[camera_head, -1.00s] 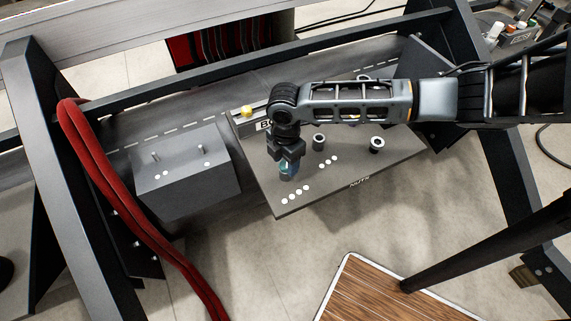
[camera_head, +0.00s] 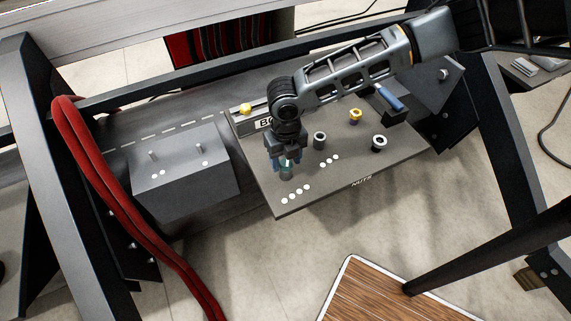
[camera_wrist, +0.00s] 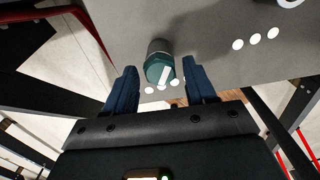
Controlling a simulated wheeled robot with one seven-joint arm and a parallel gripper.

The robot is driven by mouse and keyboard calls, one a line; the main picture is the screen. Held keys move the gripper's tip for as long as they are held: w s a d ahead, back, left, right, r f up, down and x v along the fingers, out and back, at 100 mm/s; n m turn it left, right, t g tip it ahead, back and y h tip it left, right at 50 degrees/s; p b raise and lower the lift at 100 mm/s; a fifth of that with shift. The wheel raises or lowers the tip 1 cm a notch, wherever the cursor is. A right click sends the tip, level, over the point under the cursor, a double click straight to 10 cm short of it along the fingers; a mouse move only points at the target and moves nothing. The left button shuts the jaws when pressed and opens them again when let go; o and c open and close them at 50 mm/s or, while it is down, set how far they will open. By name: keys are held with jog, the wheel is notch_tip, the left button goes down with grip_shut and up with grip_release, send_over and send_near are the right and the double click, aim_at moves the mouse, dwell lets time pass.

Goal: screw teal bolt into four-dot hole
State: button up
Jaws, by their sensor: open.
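The teal bolt (camera_head: 286,168) stands in a grey collar beside the row of four white dots (camera_head: 296,194) on the dark plate (camera_head: 320,188). In the wrist view the teal bolt head (camera_wrist: 161,70), with a white stripe across it, lies between my fingers with a gap on each side. My gripper (camera_head: 285,163) is above the bolt, pointing down, open with its blue fingers on either side; it also shows in the wrist view (camera_wrist: 162,92). How deep the bolt sits cannot be told.
A grey collar (camera_head: 320,140) stands near three dots, another (camera_head: 379,143) to the right. A yellow bolt (camera_head: 355,116) and a blue handle (camera_head: 389,97) are behind. A grey block (camera_head: 185,172) and red hose (camera_head: 110,200) lie left. The plate's front is clear.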

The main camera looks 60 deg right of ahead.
jog(key=n+b, duration=0.1)
jog(key=n, duration=1.1)
jog(key=shift+c, duration=0.4)
jog(key=c, duration=0.8)
jog(key=m+p, duration=0.1)
jog(key=m, duration=0.1)
jog(key=shift+r+m, duration=0.15)
jog(key=shift+m, duration=0.25)
jog(key=m+p, duration=0.3)
jog(key=m, duration=0.3)
jog(key=shift+f+m, duration=0.2)
jog(key=shift+m, duration=1.2)
